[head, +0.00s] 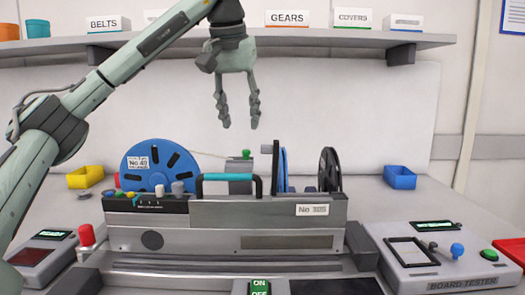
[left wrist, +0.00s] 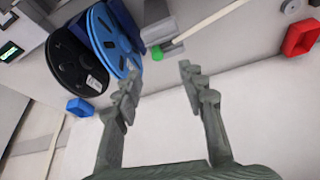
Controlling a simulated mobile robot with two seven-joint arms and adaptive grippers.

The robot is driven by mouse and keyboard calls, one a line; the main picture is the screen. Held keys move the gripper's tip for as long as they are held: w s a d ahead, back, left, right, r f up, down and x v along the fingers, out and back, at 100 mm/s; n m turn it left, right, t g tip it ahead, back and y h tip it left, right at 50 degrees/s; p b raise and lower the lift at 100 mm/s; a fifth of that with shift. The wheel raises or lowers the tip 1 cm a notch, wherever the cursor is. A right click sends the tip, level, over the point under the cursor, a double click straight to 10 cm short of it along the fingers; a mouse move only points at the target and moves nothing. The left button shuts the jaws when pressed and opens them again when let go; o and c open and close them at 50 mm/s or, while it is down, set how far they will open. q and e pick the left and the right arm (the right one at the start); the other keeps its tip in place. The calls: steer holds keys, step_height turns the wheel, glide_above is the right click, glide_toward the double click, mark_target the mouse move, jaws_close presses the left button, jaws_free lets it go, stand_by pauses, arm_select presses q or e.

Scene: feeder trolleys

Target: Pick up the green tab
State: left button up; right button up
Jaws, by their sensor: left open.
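The green tab (head: 246,153) is small and shows on top of a grey block behind the feeder trolley (head: 270,212), between the blue reel and the black reel. It also shows in the left wrist view as a small green knob (left wrist: 157,53), at the end of a pale strip and just beyond the fingertips. My left gripper (head: 240,118) is open and empty, pointing down above the tab and apart from it. Its two fingers (left wrist: 160,72) also show in the left wrist view. The lower part of the tab's block is hidden by the trolley. My right gripper is not in view.
A blue reel (head: 150,165) and a black reel (head: 330,170) stand on the trolley, either side of the tab. The trolley has a teal handle (head: 228,177). A board tester (head: 440,270) stands at right. A shelf (head: 290,40) runs along the back wall above.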

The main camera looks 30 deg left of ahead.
mark_target(245, 151)
arm_select(q)
steer(key=x, duration=0.3)
steer(key=shift+s+f, duration=0.1)
steer(key=shift+f, duration=0.1)
steer(key=x, duration=0.3)
steer(key=shift+w+d+f, duration=0.1)
steer(key=shift+w+f, duration=0.15)
steer(key=shift+f, duration=0.05)
steer(key=shift+w+f, duration=0.15)
steer(key=shift+f, duration=0.15)
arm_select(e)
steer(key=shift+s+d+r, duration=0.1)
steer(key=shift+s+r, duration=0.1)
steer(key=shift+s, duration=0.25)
arm_select(q)
steer(key=shift+c, duration=0.3)
steer(key=c, duration=0.8)
